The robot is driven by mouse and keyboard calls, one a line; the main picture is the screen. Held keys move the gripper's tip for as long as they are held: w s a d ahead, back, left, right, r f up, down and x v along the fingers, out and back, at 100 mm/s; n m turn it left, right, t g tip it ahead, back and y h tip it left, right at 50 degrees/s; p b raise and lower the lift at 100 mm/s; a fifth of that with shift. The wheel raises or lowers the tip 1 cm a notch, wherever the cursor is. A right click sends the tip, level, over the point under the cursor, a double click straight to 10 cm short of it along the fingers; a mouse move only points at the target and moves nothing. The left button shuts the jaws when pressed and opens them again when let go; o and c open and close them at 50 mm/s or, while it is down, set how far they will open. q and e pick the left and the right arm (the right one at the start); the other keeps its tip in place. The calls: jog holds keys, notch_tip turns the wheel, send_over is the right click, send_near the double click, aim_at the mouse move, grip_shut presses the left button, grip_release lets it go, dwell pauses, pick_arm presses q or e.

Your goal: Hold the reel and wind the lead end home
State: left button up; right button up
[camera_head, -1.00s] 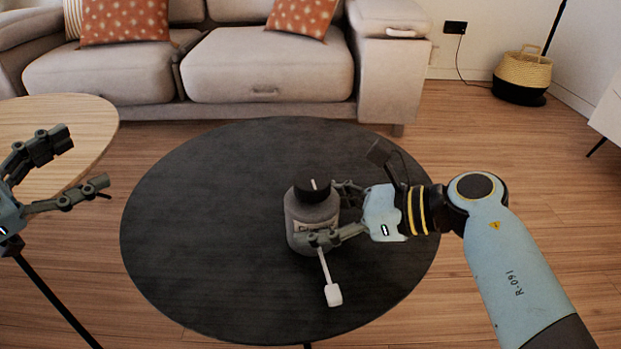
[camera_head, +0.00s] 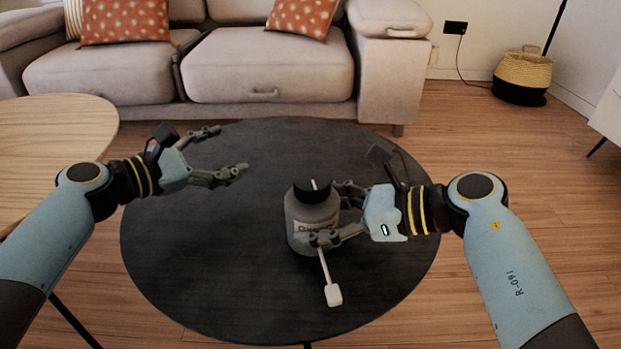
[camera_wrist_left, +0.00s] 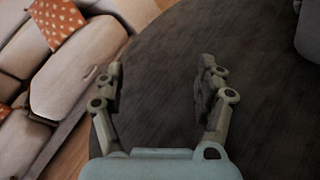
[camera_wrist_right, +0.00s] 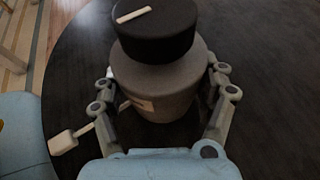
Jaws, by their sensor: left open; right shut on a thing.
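The reel is a grey rounded body (camera_head: 313,222) with a black knob (camera_head: 312,190) on top that bears a white stripe. It stands upright on the dark round table (camera_head: 200,270). A pale lead with a white end tab (camera_head: 333,295) sticks out from its near side; the tab also shows in the right wrist view (camera_wrist_right: 62,143). My right gripper (camera_head: 332,212) is shut on the grey body from the right. My left gripper (camera_head: 230,152) is open and empty over the table, left of the reel and apart from it. The reel's edge shows in the left wrist view (camera_wrist_left: 309,32).
A light wooden table (camera_head: 50,140) stands at the left, partly under my left arm. A grey sofa (camera_head: 265,65) stands behind the dark table. The dark tabletop left of the reel is clear. A woven basket (camera_head: 523,75) stands far right.

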aim_at(310, 179)
pick_arm(q)
jog(key=s+d+g+h, duration=0.2)
jog(key=s+g, duration=0.1)
jog(key=s+d+g+h, duration=0.1)
jog(key=s+h, duration=0.1)
jog(key=shift+s+d+r+m+g, duration=0.2)
jog(key=shift+s+r+m+g, duration=0.1)
jog(key=shift+g, duration=0.1)
jog(key=s+r+m+g+h, duration=0.1)
jog(key=s+r+g+h, duration=0.15)
jog(key=s+g, duration=0.35)
jog(key=shift+m+h, duration=0.3)
jog(key=shift+h, duration=0.15)
jog(key=d, duration=1.2)
jog(key=shift+d, duration=0.35)
jog(key=c, duration=1.2)
